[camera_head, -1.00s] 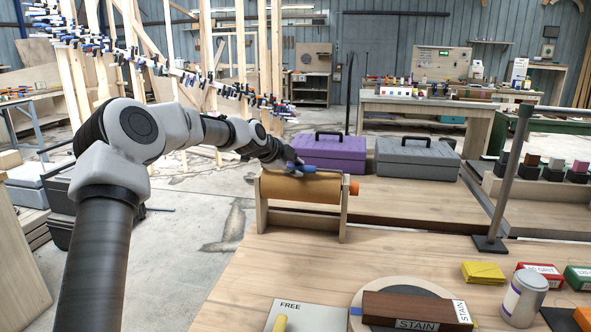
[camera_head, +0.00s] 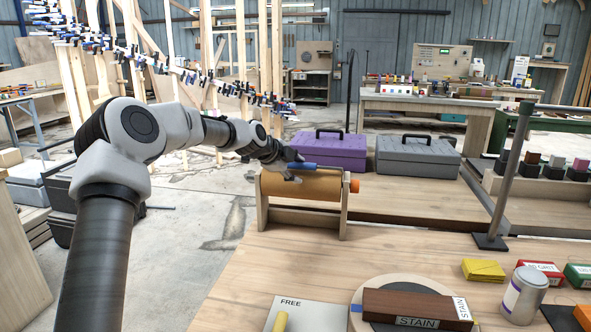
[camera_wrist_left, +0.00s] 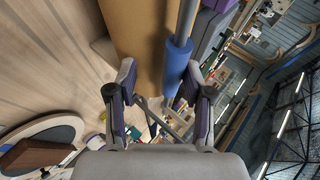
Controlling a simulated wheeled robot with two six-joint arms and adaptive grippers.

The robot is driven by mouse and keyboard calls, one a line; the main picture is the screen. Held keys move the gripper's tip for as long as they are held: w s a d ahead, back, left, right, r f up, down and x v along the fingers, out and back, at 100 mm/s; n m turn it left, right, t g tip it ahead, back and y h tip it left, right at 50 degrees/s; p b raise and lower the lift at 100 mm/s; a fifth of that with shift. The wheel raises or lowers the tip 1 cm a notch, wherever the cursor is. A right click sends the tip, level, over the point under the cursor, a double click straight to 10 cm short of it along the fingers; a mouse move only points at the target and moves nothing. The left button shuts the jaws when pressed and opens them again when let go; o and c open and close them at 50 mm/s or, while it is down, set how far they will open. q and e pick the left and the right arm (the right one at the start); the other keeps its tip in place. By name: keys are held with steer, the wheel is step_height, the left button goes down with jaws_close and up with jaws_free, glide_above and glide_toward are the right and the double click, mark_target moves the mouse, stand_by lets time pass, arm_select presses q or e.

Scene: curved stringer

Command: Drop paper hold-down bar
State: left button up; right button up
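The paper hold-down bar shows as a blue grip (camera_head: 302,165) along the top of a brown paper roll (camera_head: 315,187) in a wooden stand (camera_head: 343,218). In the left wrist view, the blue grip (camera_wrist_left: 177,66) sits on a grey rod beside the brown paper (camera_wrist_left: 137,35). My left gripper (camera_head: 290,176) is at the left part of the roll, at the bar. In the wrist view, its fingers (camera_wrist_left: 160,76) are apart, with the end of the blue grip between them, nearer the right finger. Whether they touch it I cannot tell. My right gripper is not in view.
A purple toolbox (camera_head: 329,152) and a grey toolbox (camera_head: 417,157) stand behind the roll. A dark post (camera_head: 513,172) rises on the right. A stain block (camera_head: 417,308), a can (camera_head: 523,295) and small boxes lie on the near bench, whose middle is clear.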

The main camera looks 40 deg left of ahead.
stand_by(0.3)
arm_select(q)
steer(key=shift+s+r, duration=0.2)
steer(key=v, duration=0.7)
